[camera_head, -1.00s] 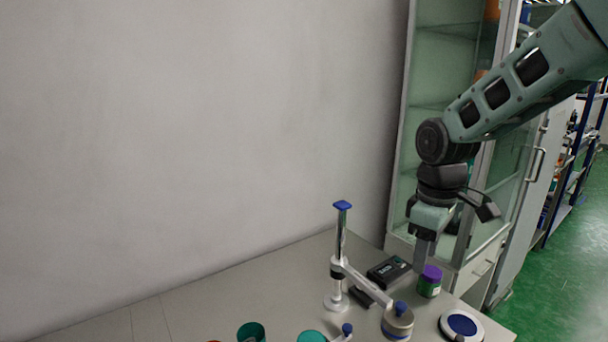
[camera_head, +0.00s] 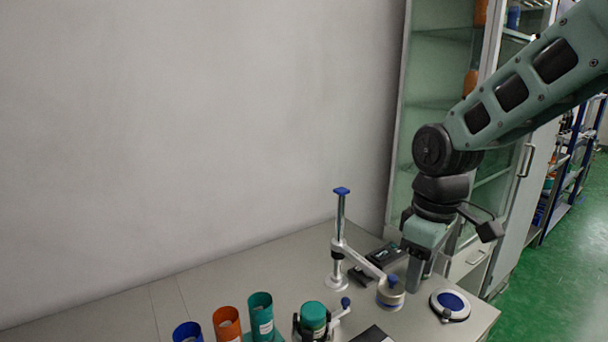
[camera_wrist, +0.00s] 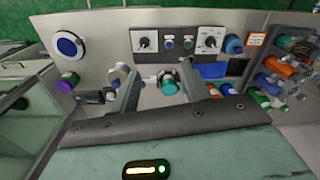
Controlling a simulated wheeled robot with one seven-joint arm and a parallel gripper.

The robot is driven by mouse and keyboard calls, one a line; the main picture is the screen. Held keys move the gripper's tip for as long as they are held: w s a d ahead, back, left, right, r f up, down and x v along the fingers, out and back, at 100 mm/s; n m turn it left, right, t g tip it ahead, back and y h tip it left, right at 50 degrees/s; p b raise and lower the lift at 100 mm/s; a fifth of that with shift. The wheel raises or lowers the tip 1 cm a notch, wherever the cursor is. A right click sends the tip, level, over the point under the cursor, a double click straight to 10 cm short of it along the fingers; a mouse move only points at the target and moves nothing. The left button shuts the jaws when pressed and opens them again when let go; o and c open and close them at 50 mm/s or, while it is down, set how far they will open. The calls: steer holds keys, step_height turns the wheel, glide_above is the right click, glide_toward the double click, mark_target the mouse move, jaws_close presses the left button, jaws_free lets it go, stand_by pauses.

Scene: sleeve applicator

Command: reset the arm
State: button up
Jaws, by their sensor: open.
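My gripper (camera_head: 421,274) points down over the right part of the bench in the head view. Its two fingers are apart, with nothing seen between them. In the wrist view the fingers of my gripper (camera_wrist: 163,88) frame the middle of the bench from above. The white stand with a blue cap (camera_head: 340,240) is just left of my gripper, and its swing arm ends in a grey cup with a blue knob (camera_head: 391,296) close by the fingertips. The purple-lidded jar (camera_wrist: 68,82) shows in the wrist view and is hidden in the head view.
A round blue-and-white dish (camera_head: 450,304) lies near the right bench edge. Blue, orange and teal cylinders (camera_head: 227,322) and a green-topped holder (camera_head: 313,316) stand at the front. A glass cabinet (camera_head: 432,75) rises behind my arm. The back left of the bench is bare.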

steer(key=s+a+f, duration=0.1)
steer(key=s+a, duration=0.1)
steer(key=s, duration=0.8)
steer(key=s+a+f+m+b, duration=0.1)
steer(key=s+a+f, duration=0.1)
steer(key=s, duration=0.9)
steer(key=shift+a, duration=0.65)
